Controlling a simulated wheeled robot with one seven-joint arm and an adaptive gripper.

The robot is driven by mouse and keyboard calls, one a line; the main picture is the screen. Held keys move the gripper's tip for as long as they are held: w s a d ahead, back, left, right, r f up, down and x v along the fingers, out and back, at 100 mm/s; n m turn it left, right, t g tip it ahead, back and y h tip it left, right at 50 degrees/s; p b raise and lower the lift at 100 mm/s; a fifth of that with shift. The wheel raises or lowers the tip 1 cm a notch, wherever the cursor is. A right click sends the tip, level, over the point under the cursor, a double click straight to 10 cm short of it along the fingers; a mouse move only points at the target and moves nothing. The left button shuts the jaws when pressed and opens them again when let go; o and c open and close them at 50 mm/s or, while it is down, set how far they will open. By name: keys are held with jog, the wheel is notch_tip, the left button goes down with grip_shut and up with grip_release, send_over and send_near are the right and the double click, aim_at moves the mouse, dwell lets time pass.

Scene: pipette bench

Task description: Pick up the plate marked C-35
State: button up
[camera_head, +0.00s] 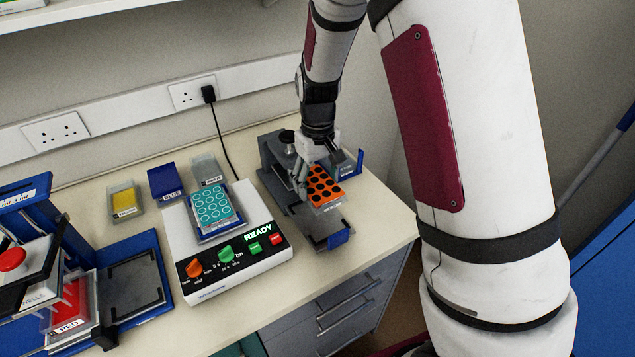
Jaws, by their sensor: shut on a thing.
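An orange plate (324,188) with black round wells is at the grey microscope-like stand on the bench. A small label is on its front edge, too small to read, so I cannot confirm the mark C-35. My gripper (313,172) reaches down from above and is shut on the orange plate at its back left part. The gripper hides part of the plate and of the stand. I cannot tell whether the plate touches the stand's surface.
A white device (235,269) reading READY bears a teal plate (211,205). Yellow (124,203) and blue (164,179) containers stand behind. A blue press-like device (150,250) is at left.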

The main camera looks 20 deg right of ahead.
jog(key=shift+r, duration=0.1)
jog(key=shift+r+p, duration=0.5)
jog(key=shift+r, duration=0.95)
jog(key=shift+c, duration=0.2)
